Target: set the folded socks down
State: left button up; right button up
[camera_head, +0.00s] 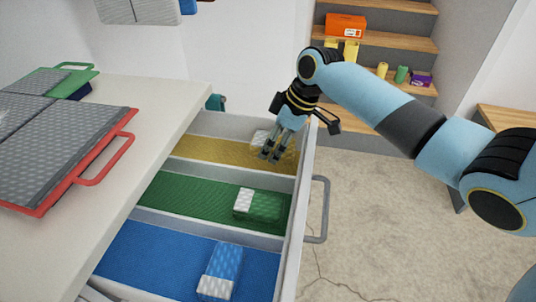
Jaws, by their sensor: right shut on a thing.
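My right gripper (272,150) reaches down into the far, yellow-lined compartment of an open drawer (299,190). It is shut on folded socks (260,138), white and yellow, partly hidden by the fingers. I cannot tell whether the socks touch the yellow lining (215,149). Green and white folded socks (258,205) lie in the middle, green-lined compartment. Blue and white folded socks (220,271) lie in the near, blue-lined compartment. My left gripper is not in view.
A white top (150,120) left of the drawer bears a red-framed grey board (75,150) and a green-handled one (50,80). The drawer's handle (321,210) sticks out to the right. Wooden steps (380,55) behind hold an orange box (345,24) and small items. The floor at right is clear.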

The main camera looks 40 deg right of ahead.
notch_tip(320, 180, down, 4)
jog(key=shift+r, duration=0.2)
jog(key=shift+f, duration=0.2)
jog(key=shift+f+b, duration=0.15)
jog(key=shift+b, duration=0.15)
jog(key=o, duration=1.1)
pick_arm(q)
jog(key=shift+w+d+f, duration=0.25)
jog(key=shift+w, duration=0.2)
pick_arm(e)
jog(key=shift+o, duration=0.2)
